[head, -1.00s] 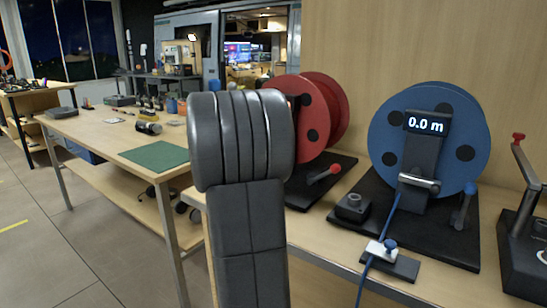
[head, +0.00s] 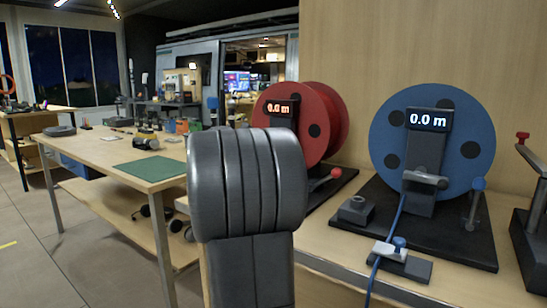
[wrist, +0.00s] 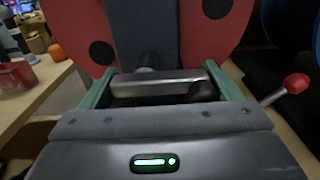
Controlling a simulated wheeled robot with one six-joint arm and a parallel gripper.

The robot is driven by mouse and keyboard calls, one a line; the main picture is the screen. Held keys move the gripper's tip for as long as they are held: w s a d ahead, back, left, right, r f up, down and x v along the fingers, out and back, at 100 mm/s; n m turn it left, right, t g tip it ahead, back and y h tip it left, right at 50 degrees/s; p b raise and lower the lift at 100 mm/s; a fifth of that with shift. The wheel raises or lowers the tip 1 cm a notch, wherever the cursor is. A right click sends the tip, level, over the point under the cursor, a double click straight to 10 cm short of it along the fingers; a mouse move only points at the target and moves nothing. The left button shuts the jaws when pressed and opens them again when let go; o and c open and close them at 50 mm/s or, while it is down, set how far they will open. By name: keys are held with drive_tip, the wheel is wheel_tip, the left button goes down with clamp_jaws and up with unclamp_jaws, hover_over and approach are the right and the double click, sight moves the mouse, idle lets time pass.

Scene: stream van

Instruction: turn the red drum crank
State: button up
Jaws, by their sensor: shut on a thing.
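The red drum (head: 325,125) stands on a dark base on the bench, with a display (head: 280,109) reading 0.0 m. My own arm hides its lower front and the crank in the head view. In the wrist view, the red drum (wrist: 82,30) is close ahead, behind a dark upright post. Its crank (wrist: 158,88), a silvery bar with a dark end at the right, lies level across the view. My gripper (wrist: 160,92) has its green fingers on either side of the crank and is shut on it. A red-knobbed lever (wrist: 294,84) is to the right, apart from the fingers.
A blue drum (head: 435,145), also reading 0.0 m, stands to the right with its own crank and a blue cable. A cable clamp (head: 400,258) sits before it. A workbench (head: 95,160) with a green mat (head: 150,168) is to the left. Floor is clear at the lower left.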

idle(0.4)
drive_tip(key=o, duration=0.8)
drive_tip(key=shift+o, duration=0.2)
drive_tip(key=shift+a, duration=0.1)
drive_tip(key=p+v, duration=0.2)
drive_tip(key=v, duration=1.1)
drive_tip(key=shift+s+a, duration=0.2)
drive_tip(key=shift+s, duration=0.15)
drive_tip(key=b+x, duration=0.2)
drive_tip(key=x, duration=1.2)
